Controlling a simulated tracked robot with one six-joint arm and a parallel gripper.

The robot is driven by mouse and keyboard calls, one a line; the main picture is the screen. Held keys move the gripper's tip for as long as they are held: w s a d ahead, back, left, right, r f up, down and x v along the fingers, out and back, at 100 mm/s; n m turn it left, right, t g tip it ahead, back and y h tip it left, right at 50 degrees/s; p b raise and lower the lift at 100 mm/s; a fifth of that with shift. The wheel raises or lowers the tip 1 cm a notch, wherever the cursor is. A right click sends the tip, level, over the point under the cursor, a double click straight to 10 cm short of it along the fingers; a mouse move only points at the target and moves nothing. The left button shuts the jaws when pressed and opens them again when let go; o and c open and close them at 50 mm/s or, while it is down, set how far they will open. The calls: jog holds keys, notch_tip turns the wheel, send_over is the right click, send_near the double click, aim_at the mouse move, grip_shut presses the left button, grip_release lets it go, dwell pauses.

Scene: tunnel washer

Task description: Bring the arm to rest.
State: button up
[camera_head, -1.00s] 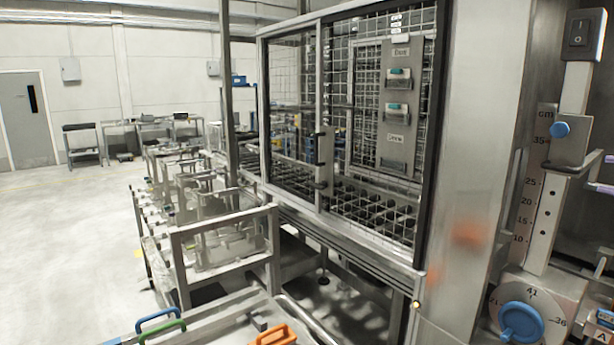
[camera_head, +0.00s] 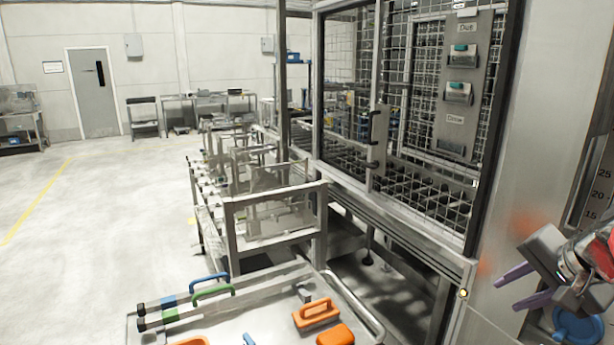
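My gripper (camera_head: 522,290) shows at the lower right edge of the head view, in front of the washer's steel side panel. Its two purple fingers stand apart and nothing shows between them. The rest of my arm runs out of the picture to the right. The blue knob (camera_head: 578,328) is just below and to the right of the fingers, partly hidden behind the gripper; whether they touch I cannot tell.
The caged washer (camera_head: 408,120) has a door handle (camera_head: 373,140). Racks stand on a conveyor (camera_head: 275,240) to its left. A cart (camera_head: 262,318) at the front holds orange pieces (camera_head: 316,313), with blue (camera_head: 209,280) and green (camera_head: 213,291) handles. Open floor (camera_head: 90,230) lies left.

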jog(key=s+a+f+n, duration=0.3)
jog(key=a+n, duration=0.1)
jog(key=a, duration=0.4)
jog(key=s+a+f+n+g, duration=0.1)
jog(key=s+a+f+n, duration=0.2)
jog(key=a, duration=0.5)
jog(key=s+a+f+n, duration=0.3)
jog(key=s+a+n, duration=0.1)
jog(key=a, duration=0.4)
jog(key=shift+a+n, duration=0.4)
jog(key=shift+n, duration=0.4)
